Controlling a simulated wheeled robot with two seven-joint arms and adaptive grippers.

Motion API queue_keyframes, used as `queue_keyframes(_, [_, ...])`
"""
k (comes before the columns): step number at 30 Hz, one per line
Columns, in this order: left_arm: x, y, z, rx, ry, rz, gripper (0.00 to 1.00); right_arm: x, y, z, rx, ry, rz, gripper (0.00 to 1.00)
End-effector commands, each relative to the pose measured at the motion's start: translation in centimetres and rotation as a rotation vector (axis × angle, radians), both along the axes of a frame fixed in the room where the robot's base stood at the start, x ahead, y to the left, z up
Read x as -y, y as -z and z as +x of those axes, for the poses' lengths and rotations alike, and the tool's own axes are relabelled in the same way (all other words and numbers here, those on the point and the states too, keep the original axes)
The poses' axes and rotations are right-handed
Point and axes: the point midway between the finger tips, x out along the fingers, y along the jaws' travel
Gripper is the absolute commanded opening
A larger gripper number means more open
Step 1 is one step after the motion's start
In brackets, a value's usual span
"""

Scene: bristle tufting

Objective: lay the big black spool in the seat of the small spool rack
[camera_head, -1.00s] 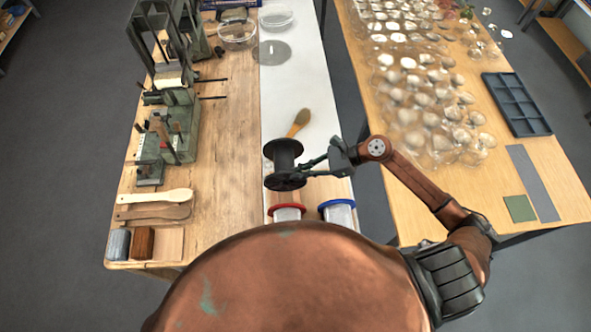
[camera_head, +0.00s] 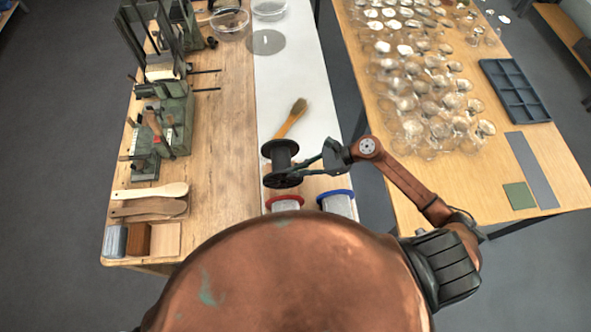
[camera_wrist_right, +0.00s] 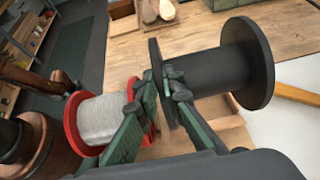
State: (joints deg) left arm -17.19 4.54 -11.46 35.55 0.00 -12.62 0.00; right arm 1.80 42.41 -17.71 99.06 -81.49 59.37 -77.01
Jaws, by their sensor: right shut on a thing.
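The big black spool (camera_head: 281,157) is held upright in the head view, above the white strip of the left bench. My right gripper (camera_head: 306,171) is shut on the rim of its lower flange. In the right wrist view the fingers (camera_wrist_right: 162,88) pinch the near flange of the black spool (camera_wrist_right: 222,68). A pale wooden piece (camera_wrist_right: 232,138) shows below the spool there and may be part of the small spool rack. It also shows in the head view (camera_head: 314,188). Its seat is mostly hidden, and I cannot tell whether the spool touches it. My left gripper is out of view.
A red-flanged spool (camera_head: 285,202) and a blue-flanged spool (camera_head: 336,198) stand close in front. A brush (camera_head: 291,118) lies behind the black spool. Green machines (camera_head: 170,120) and wooden handles (camera_head: 150,191) line the left side. The right bench (camera_head: 470,190) holds many glassy items.

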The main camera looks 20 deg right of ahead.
Motion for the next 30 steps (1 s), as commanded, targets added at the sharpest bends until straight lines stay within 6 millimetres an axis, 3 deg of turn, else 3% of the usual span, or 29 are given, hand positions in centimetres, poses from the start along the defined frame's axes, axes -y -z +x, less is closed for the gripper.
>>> queue_keyframes(12, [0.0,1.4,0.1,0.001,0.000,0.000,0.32,-0.1,3.2,0.1,0.003,0.000,0.004,0.00])
queue_keyframes(21, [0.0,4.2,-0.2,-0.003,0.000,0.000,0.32,0.0,5.5,0.1,0.004,0.000,0.002,0.00])
queue_keyframes(30, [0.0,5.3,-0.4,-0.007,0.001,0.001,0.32,-0.1,6.3,0.1,0.005,0.000,0.003,0.00])
